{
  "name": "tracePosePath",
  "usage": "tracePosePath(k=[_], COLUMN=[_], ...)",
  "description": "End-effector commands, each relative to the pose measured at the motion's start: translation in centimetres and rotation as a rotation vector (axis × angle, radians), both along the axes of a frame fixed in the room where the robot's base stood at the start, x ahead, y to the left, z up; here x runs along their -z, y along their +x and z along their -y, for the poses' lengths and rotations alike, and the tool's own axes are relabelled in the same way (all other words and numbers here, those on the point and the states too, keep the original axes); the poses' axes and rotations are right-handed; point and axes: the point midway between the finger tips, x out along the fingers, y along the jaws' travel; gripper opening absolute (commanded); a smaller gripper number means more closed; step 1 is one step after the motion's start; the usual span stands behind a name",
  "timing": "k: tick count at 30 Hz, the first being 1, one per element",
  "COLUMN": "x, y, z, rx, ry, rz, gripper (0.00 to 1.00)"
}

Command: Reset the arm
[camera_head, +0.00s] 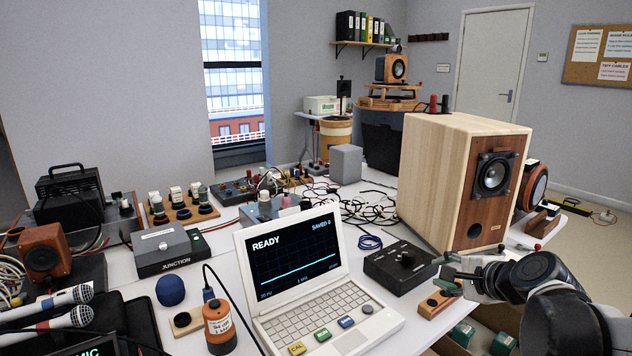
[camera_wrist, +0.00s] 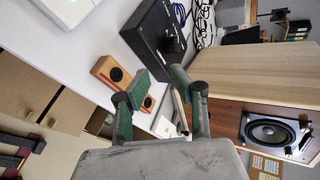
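My gripper (camera_head: 441,271) is at the lower right of the head view, above the table's right front edge, with its green fingers pointing left. In the wrist view my gripper (camera_wrist: 159,76) shows its two green-padded fingers spread apart with nothing between them. It is close to the black box with a knob (camera_head: 400,264), which also shows ahead of the fingers in the wrist view (camera_wrist: 160,32). A small wooden block with a dark round socket (camera_head: 436,303) is just below the fingers.
A large wooden speaker (camera_head: 438,178) stands close behind the arm. An open laptop reading READY (camera_head: 296,252) is left of the black box. Loose cables (camera_head: 352,208) cover the middle of the table (camera_head: 222,262). An orange cylinder (camera_head: 219,325) stands at the front.

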Motion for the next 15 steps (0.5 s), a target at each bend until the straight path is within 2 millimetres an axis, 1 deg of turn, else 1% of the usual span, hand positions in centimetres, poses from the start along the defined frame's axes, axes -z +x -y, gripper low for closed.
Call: tracePosePath(k=[1,6,12,15], x=[-0.1,-0.1,0.2,0.5], y=[-1.2,-5.2,-10.3,-12.8], z=[-1.2,-4.1,-6.3,-6.9], rx=[-0.050,-0.224,-0.438,-0.548], ry=[-0.070,-0.329,-0.629,-0.775], rz=[-0.010,-0.040,-0.069,-0.082], gripper=[0.22,0.22,0.22,0.22])
